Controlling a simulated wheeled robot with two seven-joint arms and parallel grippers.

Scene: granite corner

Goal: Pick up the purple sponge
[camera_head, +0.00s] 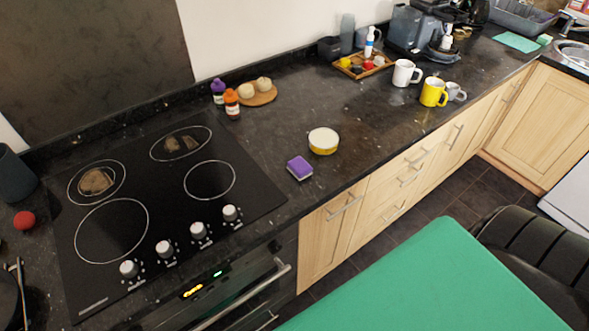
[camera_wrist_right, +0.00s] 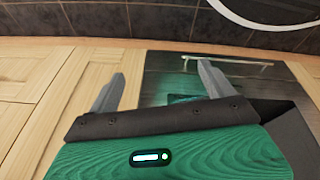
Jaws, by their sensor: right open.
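The purple sponge (camera_head: 299,168) lies on the dark granite counter in the head view, close to the front edge, just right of the cooktop. It is a small block with a purple top and a pale lower side. My right gripper (camera_wrist_right: 160,85) shows in the right wrist view with its two grey fingers spread apart and nothing between them. It faces pale wood cabinet fronts and the dark oven door, and the sponge is not in that view. Neither gripper shows in the head view.
A yellow tub with a white lid (camera_head: 323,140) stands behind the sponge, to its right. The cooktop (camera_head: 160,200) with several knobs is to the left.

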